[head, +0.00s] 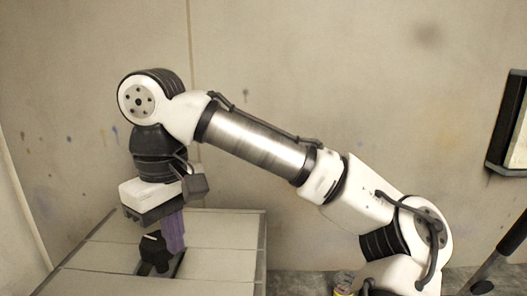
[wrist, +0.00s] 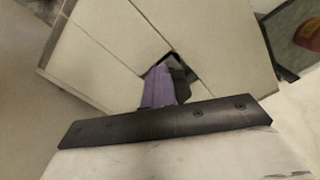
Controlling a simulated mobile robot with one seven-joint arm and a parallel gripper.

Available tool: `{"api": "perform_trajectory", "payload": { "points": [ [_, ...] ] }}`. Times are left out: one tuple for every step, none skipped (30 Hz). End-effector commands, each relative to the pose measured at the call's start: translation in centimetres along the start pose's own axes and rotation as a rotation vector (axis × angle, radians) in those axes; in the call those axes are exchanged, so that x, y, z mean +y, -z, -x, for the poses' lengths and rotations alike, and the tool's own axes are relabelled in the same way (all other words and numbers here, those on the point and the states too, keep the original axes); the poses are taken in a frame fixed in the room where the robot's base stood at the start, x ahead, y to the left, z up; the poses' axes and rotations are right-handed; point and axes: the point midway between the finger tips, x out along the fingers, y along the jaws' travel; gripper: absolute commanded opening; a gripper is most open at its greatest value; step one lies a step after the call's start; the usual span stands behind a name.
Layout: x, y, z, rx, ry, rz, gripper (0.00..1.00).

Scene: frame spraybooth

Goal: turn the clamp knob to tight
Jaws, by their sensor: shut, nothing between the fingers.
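The clamp knob (head: 153,252) is black with a pale line on its top, and stands on the light panelled bench top by a dark slot. My gripper (head: 175,247) points down with its purple fingers shut and nothing held. In the head view the fingers are just right of the knob and overlap its edge. In the wrist view my gripper (wrist: 160,70) hides part of the knob (wrist: 182,86), which shows to the right of the fingers. I cannot tell whether they touch it.
The bench top (head: 225,237) is otherwise clear, with seams and a dark slot (head: 178,263) beside the knob. A stained wall stands behind. A dark-framed panel (head: 508,122) hangs at the far right. A small can (head: 343,282) is low behind my arm.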

Motion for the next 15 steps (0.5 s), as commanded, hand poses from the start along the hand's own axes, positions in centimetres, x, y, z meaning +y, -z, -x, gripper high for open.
{"api": "perform_trajectory", "payload": {
  "points": [
    [-0.3,0.0,0.0,0.002,0.002,0.004,0.0],
    [-0.4,0.0,0.0,0.002,0.002,0.004,0.0],
    [-0.5,0.0,0.0,0.002,0.002,0.003,0.0],
    [-0.6,0.0,0.0,0.002,0.002,0.003,0.0],
    [-0.7,0.0,0.0,0.002,0.002,0.003,0.0],
    [-0.8,0.0,0.0,0.002,0.002,0.003,0.0],
    [-0.9,0.0,0.0,0.002,0.002,0.004,0.0],
    [-1.0,0.0,0.0,0.002,0.002,0.004,0.0],
    [-1.1,0.0,0.0,0.002,0.001,0.004,0.0],
    [-1.2,0.0,0.0,0.002,0.001,0.004,0.0],
    [-1.3,0.0,0.0,0.002,0.001,0.004,0.0],
    [-1.4,0.0,0.0,0.002,0.001,0.003,0.0],
    [-1.5,0.0,0.0,0.002,0.001,0.003,0.0],
    [-1.6,0.0,0.0,0.002,0.001,0.003,0.0],
    [-1.7,0.1,0.0,0.002,0.001,0.002,0.0]
  ]
}}
